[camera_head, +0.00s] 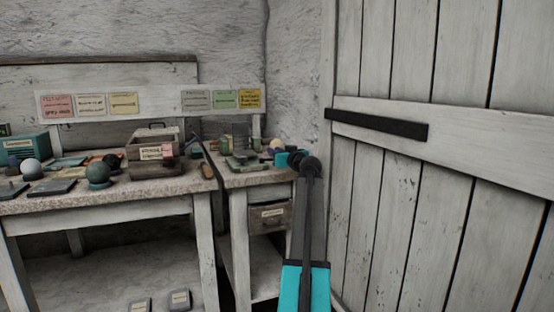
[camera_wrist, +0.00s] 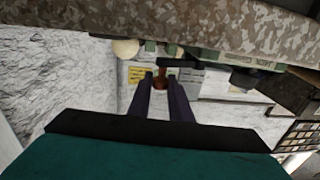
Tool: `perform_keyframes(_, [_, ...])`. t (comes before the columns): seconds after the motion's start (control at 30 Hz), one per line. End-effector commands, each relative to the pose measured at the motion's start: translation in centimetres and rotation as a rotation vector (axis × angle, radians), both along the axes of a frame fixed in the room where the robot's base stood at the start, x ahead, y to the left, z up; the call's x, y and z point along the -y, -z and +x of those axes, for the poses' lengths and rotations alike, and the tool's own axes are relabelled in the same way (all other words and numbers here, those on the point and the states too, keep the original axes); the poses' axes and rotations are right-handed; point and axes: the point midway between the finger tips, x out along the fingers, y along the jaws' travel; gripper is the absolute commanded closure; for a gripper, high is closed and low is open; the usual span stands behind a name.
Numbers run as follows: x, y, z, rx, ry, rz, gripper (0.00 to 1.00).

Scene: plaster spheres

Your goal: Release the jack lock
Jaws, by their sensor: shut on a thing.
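In the wrist view, the two dark fingers of my gripper (camera_wrist: 161,82) point at a small reddish-brown handle (camera_wrist: 161,74) with a dark crosspiece above it. The fingertips close on either side of this handle. I cannot tell for sure which part is the jack lock.
A wider bench (camera_head: 100,205) on the left holds spheres, a wooden labelled box (camera_head: 150,158) and tools. A drawer (camera_head: 270,215) hangs under the narrow bench. A plank door with a black bar (camera_head: 376,124) stands close on the right. Colored notes hang on the back wall.

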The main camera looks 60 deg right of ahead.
Motion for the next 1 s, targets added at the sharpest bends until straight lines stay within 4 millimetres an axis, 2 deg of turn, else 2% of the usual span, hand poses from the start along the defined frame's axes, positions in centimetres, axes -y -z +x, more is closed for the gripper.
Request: perform_keyframes(1.0, [1.4,0.0,1.0,0.0,-0.28,-0.001,1.0])
